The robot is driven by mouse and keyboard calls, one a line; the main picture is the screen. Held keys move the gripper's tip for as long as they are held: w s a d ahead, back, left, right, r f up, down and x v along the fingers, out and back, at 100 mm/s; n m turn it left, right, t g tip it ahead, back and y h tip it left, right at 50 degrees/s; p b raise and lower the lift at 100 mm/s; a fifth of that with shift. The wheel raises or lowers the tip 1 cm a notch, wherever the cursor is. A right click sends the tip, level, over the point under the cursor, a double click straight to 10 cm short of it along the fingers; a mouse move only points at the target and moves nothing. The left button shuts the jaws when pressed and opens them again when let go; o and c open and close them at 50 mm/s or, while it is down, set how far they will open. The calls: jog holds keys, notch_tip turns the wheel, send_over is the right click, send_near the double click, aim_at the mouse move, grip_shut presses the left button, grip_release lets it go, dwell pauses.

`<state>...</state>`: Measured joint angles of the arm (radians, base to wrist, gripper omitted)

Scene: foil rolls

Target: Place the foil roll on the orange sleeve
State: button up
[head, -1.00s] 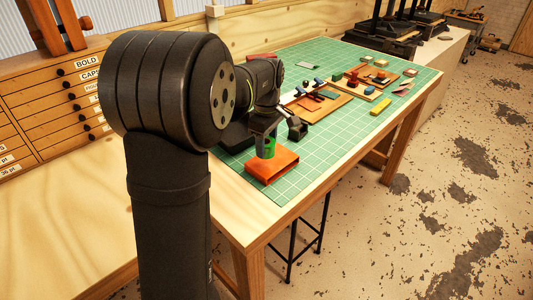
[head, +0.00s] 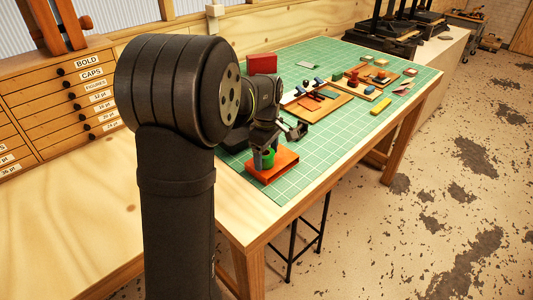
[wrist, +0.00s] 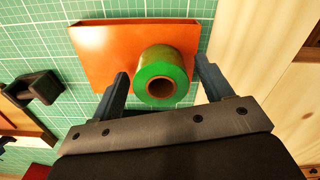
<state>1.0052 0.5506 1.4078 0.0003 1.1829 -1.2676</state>
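The foil roll (head: 267,158) is a green cylinder with a dark hollow core. It stands upright on the flat orange sleeve (head: 284,167), which lies on the green mat. In the wrist view, the roll (wrist: 165,80) is near the right part of the orange sleeve (wrist: 98,50), and its base looks to be on the sleeve. My gripper (head: 265,151) is around the roll from above. The two fingers (wrist: 160,70) stand on either side of the roll with small gaps, so the gripper is open. The underside of the roll is hidden.
A red block (head: 262,64) stands farther back on the mat. A dark clamp-like object (wrist: 38,88) is left of the sleeve in the wrist view. Wooden boards (head: 322,107) with small tools lie beyond. The right side of the green mat (head: 345,135) is mostly clear.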

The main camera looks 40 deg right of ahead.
aim_at(267, 153)
jog(key=shift+r, duration=0.1)
notch_tip(267, 153, up, 12)
dwell(0.5)
jog(key=shift+f, duration=4.1)
jog(key=shift+f, duration=0.1)
